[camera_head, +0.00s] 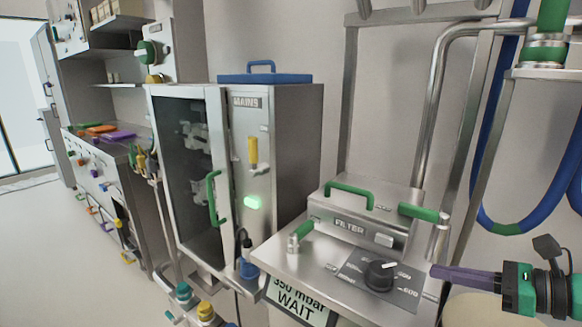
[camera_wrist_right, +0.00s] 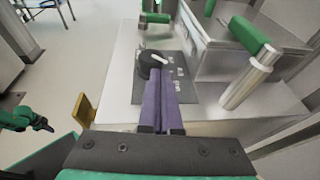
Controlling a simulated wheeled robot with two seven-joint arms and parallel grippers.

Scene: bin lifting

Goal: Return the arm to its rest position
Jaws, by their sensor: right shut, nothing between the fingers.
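My right gripper (camera_head: 433,271) has purple fingers and a teal and black wrist. It enters the head view from the right edge, beside the filter console (camera_head: 285,262). Its fingers are together and empty. In the right wrist view the shut fingers (camera_wrist_right: 158,88) point toward the console's black dial (camera_wrist_right: 149,63); I cannot tell the exact gap between them. The dial also shows in the head view (camera_head: 380,275), left of the fingertips. My left gripper is not in the head view. A teal part with a dark tip (camera_wrist_right: 28,120) at the left of the wrist view is unclear.
The FILTER box (camera_head: 335,222) with green handles stands on the console. The MAINS cabinet (camera_head: 275,140) stands behind it to the left, with a blue lid on top. A blue hose (camera_head: 483,150) and metal pipes rise at the right. Open floor (camera_head: 60,240) lies at the left.

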